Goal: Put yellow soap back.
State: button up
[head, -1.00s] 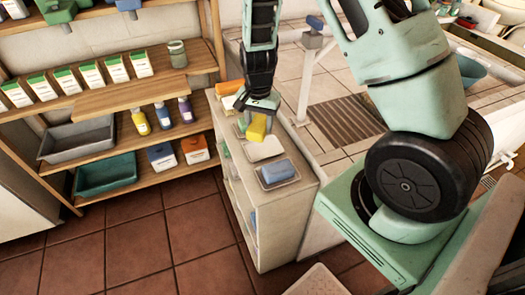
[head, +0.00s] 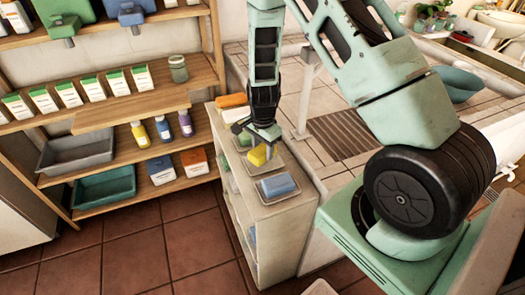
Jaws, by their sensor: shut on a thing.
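The yellow soap (head: 258,156) is a small yellow block. My gripper (head: 262,148) is shut on it, pointing down over the top of the low beige cabinet. The soap is at a pale tray (head: 275,166), the middle one in a row on the cabinet; I cannot tell whether it touches the tray. A blue soap (head: 278,185) lies in the front tray. An orange soap (head: 232,100) lies at the back end of the row. The gripper and wrist hide part of the trays behind.
The cabinet (head: 280,228) stands beside a wooden shelf (head: 130,107) with cartons, bottles and bins. A grey bin (head: 75,153) and a green bin (head: 104,188) sit on the lower shelves. A tiled counter with a brown drain grate (head: 345,134) is to the right. The floor at front left is clear.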

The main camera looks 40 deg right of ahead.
jog(key=shift+f, duration=0.7)
jog(key=shift+f, duration=0.2)
jog(key=o, duration=1.4)
jog(key=shift+o, duration=0.2)
